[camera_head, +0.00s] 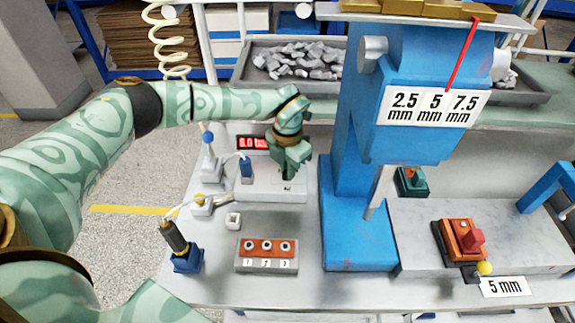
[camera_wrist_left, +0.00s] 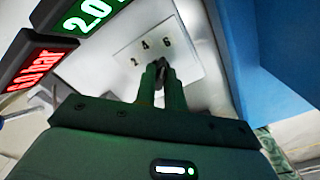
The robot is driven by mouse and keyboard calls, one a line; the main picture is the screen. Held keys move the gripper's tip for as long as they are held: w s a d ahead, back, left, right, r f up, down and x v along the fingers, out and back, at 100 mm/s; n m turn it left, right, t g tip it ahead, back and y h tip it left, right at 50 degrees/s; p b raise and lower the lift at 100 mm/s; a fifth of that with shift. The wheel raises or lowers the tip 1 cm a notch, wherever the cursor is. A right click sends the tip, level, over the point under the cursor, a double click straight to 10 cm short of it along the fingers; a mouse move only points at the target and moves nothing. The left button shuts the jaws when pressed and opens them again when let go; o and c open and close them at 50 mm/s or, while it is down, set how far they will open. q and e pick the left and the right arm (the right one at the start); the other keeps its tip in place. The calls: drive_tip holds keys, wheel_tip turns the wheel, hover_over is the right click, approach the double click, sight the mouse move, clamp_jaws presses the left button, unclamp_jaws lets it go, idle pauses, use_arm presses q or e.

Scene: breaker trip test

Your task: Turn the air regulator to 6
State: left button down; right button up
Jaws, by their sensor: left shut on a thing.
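The air regulator is a pale box (camera_head: 265,192) on the bench, left of the blue press. In the left wrist view its plate (camera_wrist_left: 150,35) is marked 2, 4 and 6. My left gripper (camera_head: 289,170) is over the regulator, pointing down. In the left wrist view its green fingers (camera_wrist_left: 157,80) are shut on a small dark knob (camera_wrist_left: 161,62) just below the numbers. The fingers hide most of the knob, so I cannot tell its exact setting. A red display (camera_head: 253,142) reads 6.0 bar; a green display (camera_wrist_left: 88,12) reads 2.0. My right gripper is not in view.
The tall blue press (camera_head: 345,130) stands close to the right of my left gripper. An orange block with three holes (camera_head: 267,248) is in front. A blue-based tool (camera_head: 187,258) stands at the front left. A tray of grey pieces (camera_head: 262,85) is behind.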

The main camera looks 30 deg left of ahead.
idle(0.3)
use_arm(q)
drive_tip(key=c, duration=1.5)
unclamp_jaws()
wheel_tip(320, 180, up, 16)
drive_tip(key=p, duration=0.2)
drive_tip(key=shift+r+p, duration=0.2)
drive_tip(key=shift+p, duration=0.1)
drive_tip(key=shift+f, duration=0.1)
